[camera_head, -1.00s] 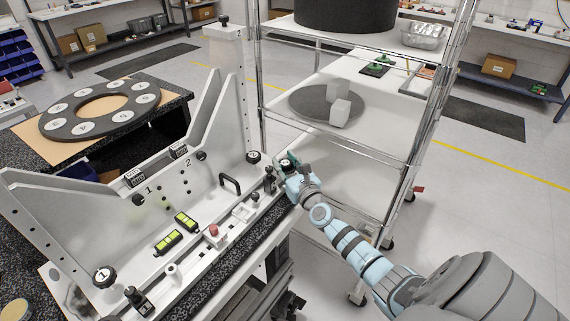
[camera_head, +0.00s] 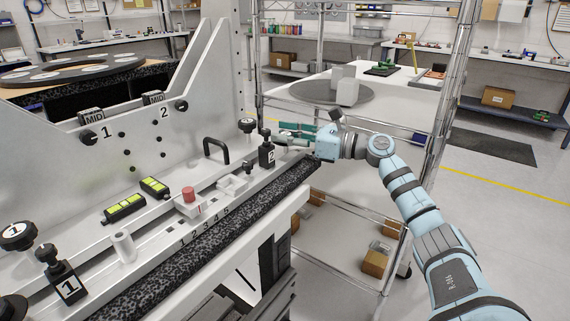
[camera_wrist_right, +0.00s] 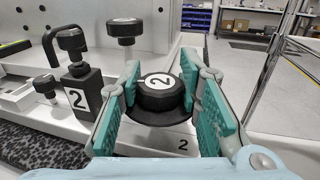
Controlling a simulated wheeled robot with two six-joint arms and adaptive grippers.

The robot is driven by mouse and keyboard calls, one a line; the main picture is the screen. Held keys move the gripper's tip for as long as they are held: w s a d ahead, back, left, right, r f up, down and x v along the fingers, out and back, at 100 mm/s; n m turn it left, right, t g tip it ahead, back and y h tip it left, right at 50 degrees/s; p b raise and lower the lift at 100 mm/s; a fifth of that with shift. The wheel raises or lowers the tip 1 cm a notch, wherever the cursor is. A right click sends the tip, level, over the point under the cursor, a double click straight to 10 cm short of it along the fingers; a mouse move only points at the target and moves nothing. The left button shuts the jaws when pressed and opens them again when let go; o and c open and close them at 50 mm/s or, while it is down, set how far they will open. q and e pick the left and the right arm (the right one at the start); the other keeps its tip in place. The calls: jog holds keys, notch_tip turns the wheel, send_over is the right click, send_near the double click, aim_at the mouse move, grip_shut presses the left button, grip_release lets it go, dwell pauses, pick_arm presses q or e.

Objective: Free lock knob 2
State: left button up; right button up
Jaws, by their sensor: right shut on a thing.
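My right gripper (camera_head: 284,135) is at the right end of the white fixture (camera_head: 213,178). In the right wrist view its two teal fingers (camera_wrist_right: 161,74) are shut on a round black knob marked 2 (camera_wrist_right: 158,92), one finger on each side. A wider dark disc shows under this knob, above a plate printed 2. In the head view the fingers largely hide this knob. Beside it stand a black block marked 2 (camera_head: 267,153) with its own small knob, and a taller round black knob (camera_head: 247,125). My left gripper is not in view.
A wire rack (camera_head: 440,130) stands close behind my right arm.

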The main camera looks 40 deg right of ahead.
jog(key=shift+n+g+y, duration=0.4)
jog(key=shift+y, duration=0.3)
jog(key=shift+r+n+g+y, duration=0.1)
jog(key=shift+n+g+y, duration=0.2)
jog(key=shift+d+n+g+y, duration=0.2)
jog(key=shift+n+g+y, duration=0.3)
jog(key=shift+y, duration=0.1)
jog(key=shift+b, duration=0.35)
jog(key=shift+a+n+g+y, duration=0.15)
jog(key=shift+n+g+y, duration=0.35)
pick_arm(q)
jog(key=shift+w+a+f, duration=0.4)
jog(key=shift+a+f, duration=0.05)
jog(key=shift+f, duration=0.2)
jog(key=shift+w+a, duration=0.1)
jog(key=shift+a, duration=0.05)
pick_arm(e)
jog(key=o, duration=0.9)
jog(key=shift+a, duration=0.1)
